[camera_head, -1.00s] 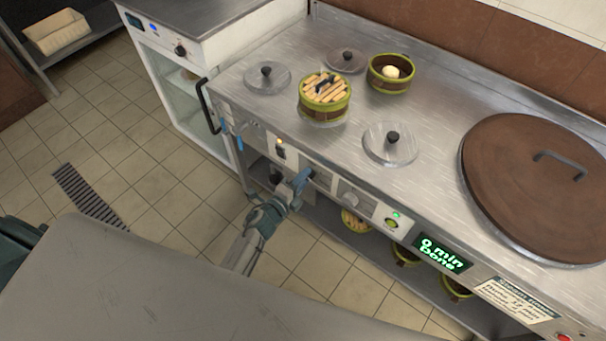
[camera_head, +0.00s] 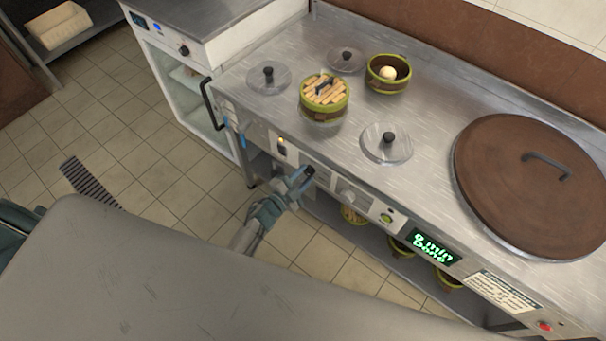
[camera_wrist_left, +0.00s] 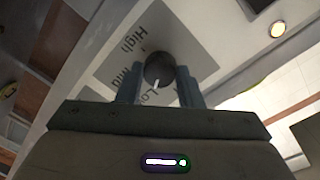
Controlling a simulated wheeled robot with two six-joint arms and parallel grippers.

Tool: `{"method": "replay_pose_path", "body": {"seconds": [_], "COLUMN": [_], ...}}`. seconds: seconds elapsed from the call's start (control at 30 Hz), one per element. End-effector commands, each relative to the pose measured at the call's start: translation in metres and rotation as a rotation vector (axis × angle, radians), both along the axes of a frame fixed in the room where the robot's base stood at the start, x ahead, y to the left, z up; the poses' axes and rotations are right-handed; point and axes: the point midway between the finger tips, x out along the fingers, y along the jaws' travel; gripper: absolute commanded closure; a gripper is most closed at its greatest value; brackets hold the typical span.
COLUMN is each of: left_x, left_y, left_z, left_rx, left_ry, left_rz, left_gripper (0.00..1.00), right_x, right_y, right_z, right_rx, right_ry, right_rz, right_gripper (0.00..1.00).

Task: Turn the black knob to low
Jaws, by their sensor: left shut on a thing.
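The black knob (camera_head: 310,171) is on the stove's front panel. In the left wrist view the black knob (camera_wrist_left: 160,68) sits between the two fingers, with its white mark pointing down toward the "Low" print. "High" and "Mid" are printed on the grey label (camera_wrist_left: 130,62) beside it. My left gripper (camera_head: 302,178) reaches the panel from the front and is shut on the knob; it also shows in the left wrist view (camera_wrist_left: 160,88). My right gripper is in neither view.
Steamer baskets (camera_head: 324,100) and lids (camera_head: 387,143) stand on the stove top above. A grey surface (camera_head: 200,280) fills the foreground.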

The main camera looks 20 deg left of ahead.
Motion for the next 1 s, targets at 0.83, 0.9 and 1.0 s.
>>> {"method": "replay_pose_path", "body": {"seconds": [0.83, 0.9, 1.0], "left_x": [-0.0001, -0.0001, -0.0019], "left_y": [0.0002, 0.0001, 0.0008], "left_z": [-0.0005, -0.0004, -0.0006], "left_rx": [-0.029, -0.029, -0.029], "left_ry": [0.012, 0.012, 0.012], "left_rz": [0.000, 0.000, 0.000], "left_gripper": [0.45, 0.45, 0.45], "right_x": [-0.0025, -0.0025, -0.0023], "right_y": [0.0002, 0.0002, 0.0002], "right_z": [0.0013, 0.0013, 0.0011], "right_rx": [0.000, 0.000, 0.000], "right_ry": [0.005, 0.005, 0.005], "right_rz": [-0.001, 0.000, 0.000], "right_gripper": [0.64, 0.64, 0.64]}}
